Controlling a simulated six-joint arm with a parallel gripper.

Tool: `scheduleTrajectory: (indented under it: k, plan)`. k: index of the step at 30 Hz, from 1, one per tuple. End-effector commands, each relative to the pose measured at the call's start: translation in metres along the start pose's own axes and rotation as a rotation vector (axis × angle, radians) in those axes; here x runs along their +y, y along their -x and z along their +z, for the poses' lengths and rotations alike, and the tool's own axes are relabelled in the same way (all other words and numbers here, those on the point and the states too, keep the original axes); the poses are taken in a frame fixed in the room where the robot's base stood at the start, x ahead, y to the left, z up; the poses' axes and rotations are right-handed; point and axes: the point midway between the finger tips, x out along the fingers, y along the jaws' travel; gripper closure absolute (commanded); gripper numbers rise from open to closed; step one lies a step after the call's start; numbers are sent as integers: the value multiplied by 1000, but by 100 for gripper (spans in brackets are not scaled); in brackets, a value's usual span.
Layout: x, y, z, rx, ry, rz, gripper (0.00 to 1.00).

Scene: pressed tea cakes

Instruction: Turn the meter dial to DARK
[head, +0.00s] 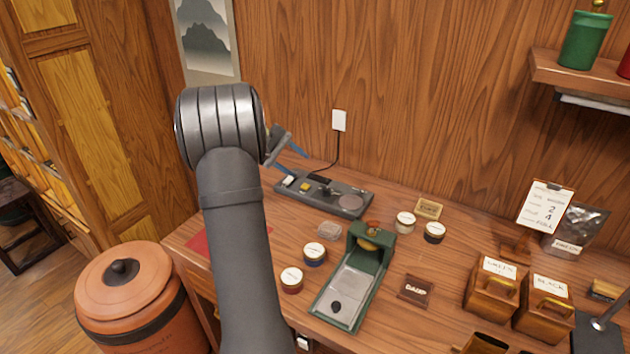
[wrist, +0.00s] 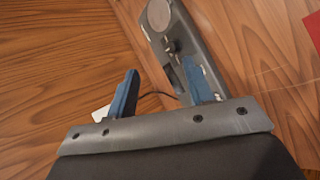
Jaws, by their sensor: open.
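The meter (head: 355,190) is a long dark grey panel at the back of the bench by the wall. It bears a round grey pad, a small yellow part and a dark dial (head: 325,191). Its dial lettering is too small to read. In the wrist view the meter (wrist: 187,30) runs slantwise, and the dial (wrist: 171,46) sticks up below the round pad. My gripper (head: 298,169) is open and empty over the meter's left end. In the wrist view its blue fingers (wrist: 162,66) stand apart, with the right finger covering part of the meter. The dial is beyond the fingertips.
A cord runs from the meter to a wall outlet (head: 339,121). A green press (head: 336,303), several small round tins and a DARK-like brown plaque (head: 415,291) stand in front. Wooden boxes (head: 491,288) are at right.

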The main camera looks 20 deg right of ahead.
Motion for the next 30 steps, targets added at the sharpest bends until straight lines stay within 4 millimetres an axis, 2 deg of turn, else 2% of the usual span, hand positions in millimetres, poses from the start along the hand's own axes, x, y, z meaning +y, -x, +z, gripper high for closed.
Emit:
scheduleTrajectory:
  k: [1,6,9,12,15,20,23,30]
  plan:
    - [-14,0,3,4,168,66,52]
    - [-50,0,10,-9,748,294,52]
    - [-68,2,14,-34,1035,407,52]
    - [-82,4,16,-59,1245,492,52]
    - [-91,5,17,-77,1369,542,52]
    - [-92,0,16,-87,1425,564,52]
    - [-86,-12,12,-89,1422,561,52]
    - [-65,-56,-1,-89,1418,558,52]
